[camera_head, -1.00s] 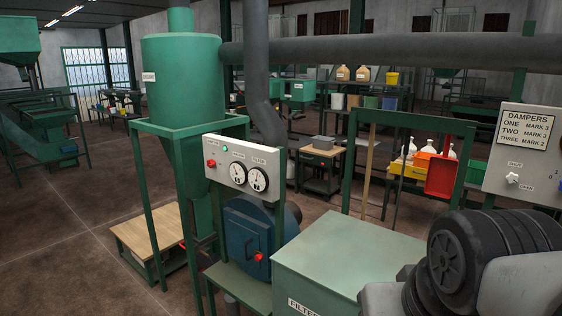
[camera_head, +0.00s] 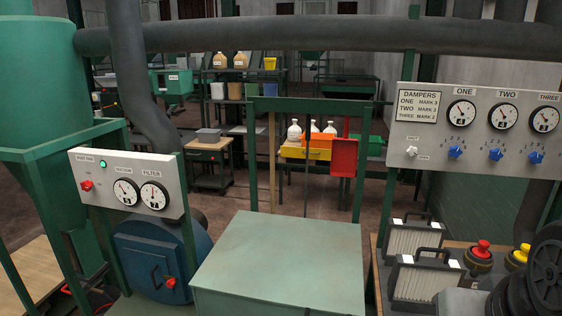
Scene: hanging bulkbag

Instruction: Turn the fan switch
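The likely fan switch is a red knob (camera_head: 86,186) at the left end of a pale control panel (camera_head: 112,201) on green posts. A green lamp (camera_head: 103,163) shows beside it, under a small label that is hard to read. The knob's exact setting is too small to tell. To its right on the panel are two round gauges, one (camera_head: 126,192) and the filter gauge (camera_head: 154,196). My gripper is not in view; only a dark, blurred-looking part that may be my arm shows at the lower right.
A blue round housing (camera_head: 160,255) with a red knob sits below the panel. A green box (camera_head: 280,262) stands in the middle front. A dampers panel (camera_head: 480,130) with gauges and blue knobs is at right, above filters and red and yellow buttons. A green hopper (camera_head: 40,85) stands left.

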